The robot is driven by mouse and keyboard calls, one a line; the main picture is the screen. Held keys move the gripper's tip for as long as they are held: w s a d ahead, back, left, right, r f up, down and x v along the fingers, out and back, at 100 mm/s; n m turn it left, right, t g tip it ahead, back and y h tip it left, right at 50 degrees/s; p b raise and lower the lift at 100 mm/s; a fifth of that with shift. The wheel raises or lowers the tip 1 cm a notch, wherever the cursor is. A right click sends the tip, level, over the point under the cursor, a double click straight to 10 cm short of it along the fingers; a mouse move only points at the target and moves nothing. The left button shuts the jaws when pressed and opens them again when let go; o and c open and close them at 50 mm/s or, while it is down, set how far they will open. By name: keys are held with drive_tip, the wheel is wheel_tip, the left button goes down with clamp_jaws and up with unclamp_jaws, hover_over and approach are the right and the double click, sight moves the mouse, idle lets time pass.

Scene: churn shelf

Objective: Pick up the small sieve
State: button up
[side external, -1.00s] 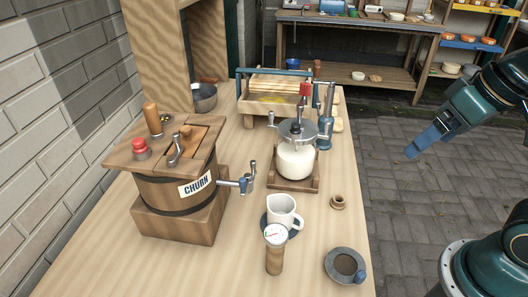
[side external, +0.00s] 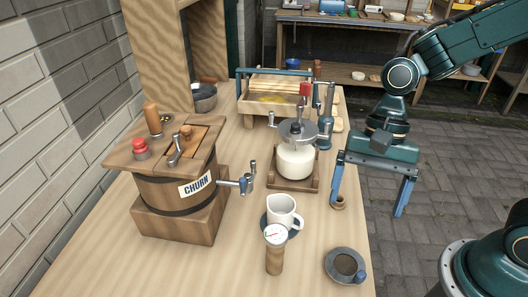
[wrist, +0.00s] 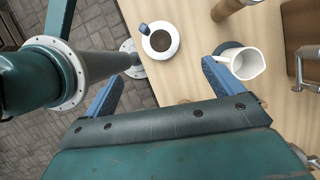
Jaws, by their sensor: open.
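The small sieve (side external: 346,266), a grey ring with a dark middle and a blue grip, lies flat near the front right edge of the table. In the wrist view the sieve (wrist: 161,53) shows as a pale ring with a dark round middle, ahead of and between the fingers. My gripper (side external: 367,209) points down with its two blue fingers wide apart and nothing between them. It is beyond the sieve and higher, by the table's right edge. The wrist view also shows my gripper (wrist: 162,72) empty.
A white jug (side external: 281,211) on a dark coaster and a wooden-handled dial thermometer (side external: 274,255) stand left of the sieve. A small wooden ring (side external: 338,205) appears by the left fingertip. The churn (side external: 178,195) and a glass jar mixer (side external: 295,160) stand farther back. Front left tabletop is clear.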

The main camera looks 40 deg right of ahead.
drive_tip(key=shift+a+f, duration=0.2)
hover_over(345, 266)
drive_tip(key=w+d, duration=0.1)
drive_tip(key=d, duration=0.1)
wheel_tip(345, 266, down, 8)
drive_tip(key=shift+w+r, duration=0.1)
idle(0.4)
drive_tip(key=shift+x, duration=2.65)
drive_tip(key=shift+w+d, duration=0.1)
drive_tip(key=c, duration=1.1)
